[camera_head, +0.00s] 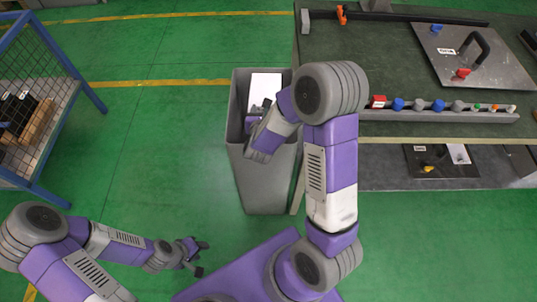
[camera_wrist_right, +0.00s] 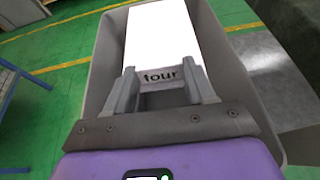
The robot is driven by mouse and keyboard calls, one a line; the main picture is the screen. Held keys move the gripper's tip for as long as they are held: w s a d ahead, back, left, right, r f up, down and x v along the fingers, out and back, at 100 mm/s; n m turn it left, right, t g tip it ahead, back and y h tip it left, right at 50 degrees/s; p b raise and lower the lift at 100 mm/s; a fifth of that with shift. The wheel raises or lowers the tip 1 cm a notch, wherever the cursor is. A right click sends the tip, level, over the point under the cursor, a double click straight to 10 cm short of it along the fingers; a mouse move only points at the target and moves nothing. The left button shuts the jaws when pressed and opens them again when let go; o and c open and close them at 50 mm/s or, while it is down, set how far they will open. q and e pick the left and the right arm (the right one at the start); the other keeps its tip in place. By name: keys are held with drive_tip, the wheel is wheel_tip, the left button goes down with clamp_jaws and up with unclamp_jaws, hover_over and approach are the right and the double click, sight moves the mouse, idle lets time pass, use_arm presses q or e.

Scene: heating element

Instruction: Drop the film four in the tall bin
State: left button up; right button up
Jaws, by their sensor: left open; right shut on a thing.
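The film four is a white sheet (camera_head: 265,88); in the right wrist view the film four (camera_wrist_right: 162,38) shows the word "four" along its lower edge. My right gripper (camera_wrist_right: 160,78) is shut on that lower edge. It holds the film over the opening of the tall grey bin (camera_head: 267,190); the bin's wall (camera_wrist_right: 95,65) surrounds the film in the wrist view. I cannot tell how deep the film sits in the bin. In the head view my right arm partly covers the bin's opening. My left gripper (camera_head: 201,257) is open and empty above the floor at lower left.
A dark-topped workbench (camera_head: 400,70) stands right of the bin, with a rail of coloured knobs (camera_head: 440,107) and a metal plate with a handle (camera_head: 470,55). A blue wire-sided cart (camera_head: 40,95) stands at far left. Green floor between them is clear.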

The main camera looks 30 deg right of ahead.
drive_tip(key=shift+f, duration=0.4)
drive_tip(key=o, duration=1.1)
drive_tip(key=p+v, duration=0.5)
drive_tip(key=v, duration=0.2)
drive_tip(key=shift+s+p, duration=0.2)
drive_tip(key=shift+p, duration=0.15)
drive_tip(key=shift+a+r, duration=0.1)
drive_tip(key=shift+a, duration=0.05)
